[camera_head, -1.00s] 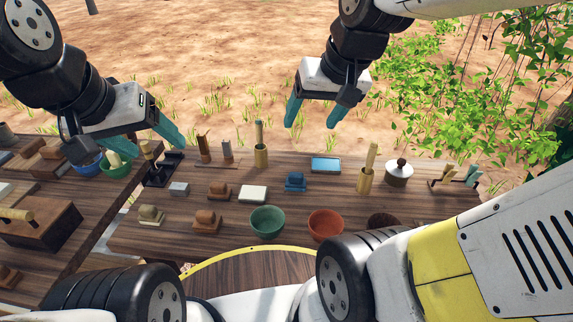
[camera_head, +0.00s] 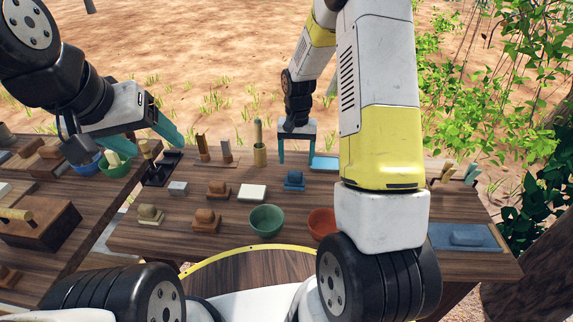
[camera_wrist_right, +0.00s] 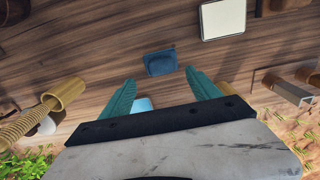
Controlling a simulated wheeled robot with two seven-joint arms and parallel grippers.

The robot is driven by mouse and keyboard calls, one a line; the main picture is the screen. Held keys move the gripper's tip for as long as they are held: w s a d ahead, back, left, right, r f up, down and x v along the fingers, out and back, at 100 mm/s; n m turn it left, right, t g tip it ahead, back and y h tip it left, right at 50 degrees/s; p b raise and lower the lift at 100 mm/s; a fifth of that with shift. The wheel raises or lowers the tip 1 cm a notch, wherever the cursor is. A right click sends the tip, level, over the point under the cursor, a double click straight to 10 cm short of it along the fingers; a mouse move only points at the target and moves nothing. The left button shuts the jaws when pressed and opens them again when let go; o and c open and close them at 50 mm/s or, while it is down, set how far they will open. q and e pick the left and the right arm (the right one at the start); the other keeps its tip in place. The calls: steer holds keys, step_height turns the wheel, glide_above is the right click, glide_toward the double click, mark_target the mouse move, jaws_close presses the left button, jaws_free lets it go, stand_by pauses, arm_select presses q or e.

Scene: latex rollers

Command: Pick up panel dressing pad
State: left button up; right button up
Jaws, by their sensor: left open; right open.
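Nothing marks which piece is the panel dressing pad. A small dark-blue block with a raised top (camera_head: 294,181) sits on the wooden table; the right wrist view shows it (camera_wrist_right: 160,62) just beyond the fingertips. My right gripper (camera_head: 296,150) is open and empty, above the table behind this block; it also shows in the right wrist view (camera_wrist_right: 160,80). A flat cream pad (camera_head: 252,193) lies left of the block, also in the wrist view (camera_wrist_right: 222,19). My left gripper (camera_head: 172,132) is open and empty over the table's back left.
A light-blue flat piece (camera_head: 324,163) lies near my right gripper. A brass cup with a stick (camera_head: 260,154) stands to its left. Green (camera_head: 266,220) and orange (camera_head: 322,222) bowls stand in front. A blue tray (camera_head: 467,236) lies at the right. My right arm covers part of the table.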

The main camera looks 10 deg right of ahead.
mark_target(295, 173)
step_height(295, 173, down, 7)
steer(key=shift+a+f, duration=0.1)
steer(key=shift+f, duration=0.05)
steer(key=shift+c, duration=0.4)
steer(key=c, duration=1.4)
jaws_close()
step_height(295, 173, up, 10)
steer(key=shift+r, duration=0.1)
